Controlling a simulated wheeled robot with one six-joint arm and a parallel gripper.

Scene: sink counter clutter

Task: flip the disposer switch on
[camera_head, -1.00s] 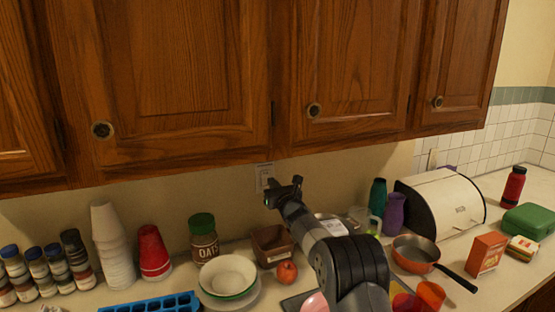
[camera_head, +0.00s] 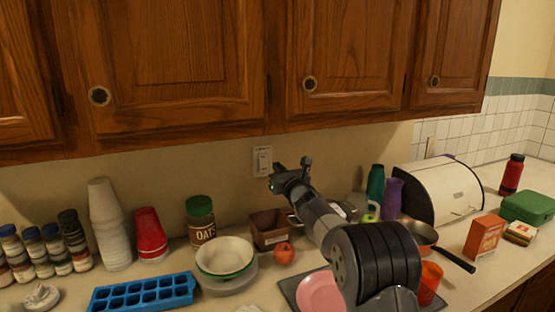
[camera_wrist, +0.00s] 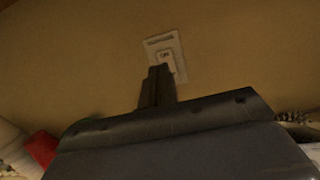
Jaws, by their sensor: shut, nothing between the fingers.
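The light switch plate (camera_head: 262,161) is on the beige wall under the wooden cabinets, with a pale switch in its middle. It also shows in the wrist view (camera_wrist: 163,47), tilted, with small dark markings too blurred to read. My gripper (camera_head: 284,176) is just right of and below the plate in the head view. In the wrist view my gripper's fingers (camera_wrist: 158,72) are shut with nothing between them. Their tips overlap the lower part of the plate and hide some of it. I cannot tell whether they touch it, or which way the switch is set.
Under the plate stand a brown basket (camera_head: 270,230), an oats jar (camera_head: 201,222), stacked bowls (camera_head: 225,256) and an apple (camera_head: 284,254). Purple (camera_head: 392,199) and teal (camera_head: 375,184) bottles stand right of my arm. The cabinets (camera_head: 345,55) overhang the wall. The wall around the plate is bare.

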